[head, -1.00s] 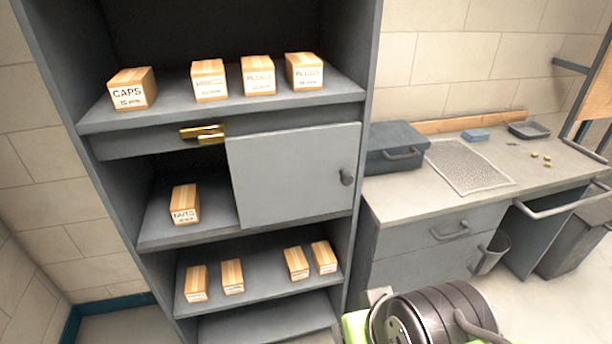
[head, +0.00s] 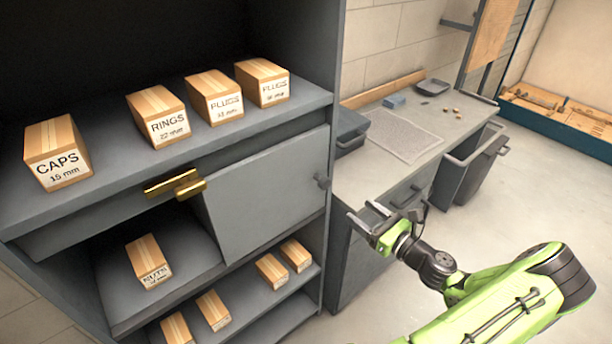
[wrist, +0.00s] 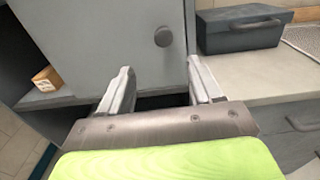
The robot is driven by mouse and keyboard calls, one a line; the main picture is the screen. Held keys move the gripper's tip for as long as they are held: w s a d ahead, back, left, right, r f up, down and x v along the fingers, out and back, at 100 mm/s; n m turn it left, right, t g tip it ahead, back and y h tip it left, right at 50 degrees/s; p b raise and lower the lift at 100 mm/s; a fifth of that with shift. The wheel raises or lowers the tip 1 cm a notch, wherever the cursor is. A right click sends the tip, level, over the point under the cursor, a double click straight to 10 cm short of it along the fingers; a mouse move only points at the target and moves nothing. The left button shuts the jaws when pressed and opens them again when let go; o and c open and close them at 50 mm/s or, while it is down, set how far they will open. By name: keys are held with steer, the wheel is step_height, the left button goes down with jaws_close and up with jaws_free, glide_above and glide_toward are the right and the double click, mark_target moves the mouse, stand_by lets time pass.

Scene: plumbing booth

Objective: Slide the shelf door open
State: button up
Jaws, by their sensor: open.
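The grey shelf door (head: 264,192) covers the right part of the middle compartment of the shelf unit. The left part of that compartment is open. Its round dark knob (head: 321,182) sits near the door's right edge; in the wrist view the knob (wrist: 163,37) is ahead of and above the fingers. My gripper (head: 366,222) is open and empty, to the right of and below the knob in the head view, apart from it. In the wrist view my gripper (wrist: 160,85) has its two fingers spread wide, below the knob.
A brass latch (head: 174,184) is on the rail above the compartment. Several boxes stand on the shelves, such as the caps box (head: 57,152) and nuts box (head: 148,261). A workbench (head: 350,185) with a dark toolbox (wrist: 240,30) stands right of the shelf.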

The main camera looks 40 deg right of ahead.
mark_target(327, 184)
steer(key=w, duration=1.5)
steer(key=shift+w+f, duration=0.1)
steer(key=shift+w, duration=0.15)
jaws_close()
